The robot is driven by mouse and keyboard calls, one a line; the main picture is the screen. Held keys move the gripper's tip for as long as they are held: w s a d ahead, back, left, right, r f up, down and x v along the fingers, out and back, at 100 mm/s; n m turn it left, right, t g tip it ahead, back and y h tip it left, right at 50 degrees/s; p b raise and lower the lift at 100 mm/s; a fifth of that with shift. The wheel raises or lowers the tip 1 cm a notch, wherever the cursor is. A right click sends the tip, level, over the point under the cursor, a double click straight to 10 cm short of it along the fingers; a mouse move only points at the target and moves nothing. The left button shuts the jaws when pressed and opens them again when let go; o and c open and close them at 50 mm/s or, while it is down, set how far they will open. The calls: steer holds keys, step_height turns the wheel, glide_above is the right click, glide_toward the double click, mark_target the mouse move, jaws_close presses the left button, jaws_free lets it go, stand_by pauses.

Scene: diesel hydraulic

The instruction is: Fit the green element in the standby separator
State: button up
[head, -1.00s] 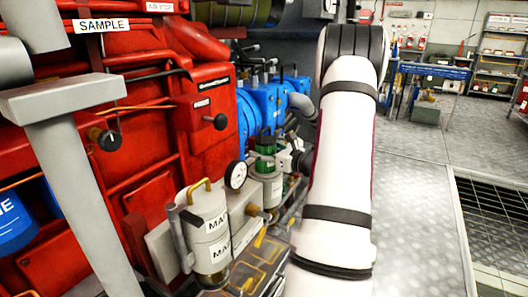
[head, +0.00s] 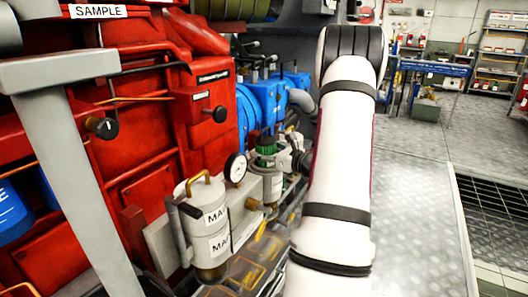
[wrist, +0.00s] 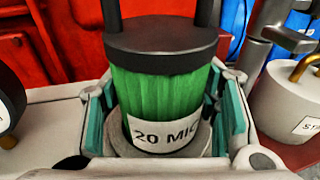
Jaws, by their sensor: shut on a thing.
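The green element (wrist: 160,95) has a black top cap with an upright black handle and a white label reading "20 MIC". My gripper (wrist: 163,122) is shut on it, with a teal-lined finger on each side. A grey round rim (wrist: 205,140) surrounds the lower part of the element; how deep it sits is hidden. In the head view the green element (head: 265,160) is upright at the top of a pale separator housing (head: 272,186), beyond the main separator. My gripper (head: 292,160) is partly hidden there by my arm.
The main separator (head: 208,225), a cream cylinder with a brass handle, stands nearer, with a gauge (head: 235,167) beside it. A cream cylinder with a brass handle (wrist: 290,100) and a partly cut-off label starting "ST" is at right in the wrist view. Open floor (head: 415,220) lies right.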

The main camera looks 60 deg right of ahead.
steer(key=shift+f+b, duration=0.65)
steer(key=shift+f, duration=0.2)
steer(key=o, duration=1.5)
steer(key=shift+c, duration=0.2)
steer(key=shift+f, duration=0.1)
steer(key=s+a+r, duration=0.1)
steer(key=s, duration=1)
steer(key=shift+s+a+r, duration=0.3)
steer(key=shift+s+a, duration=0.1)
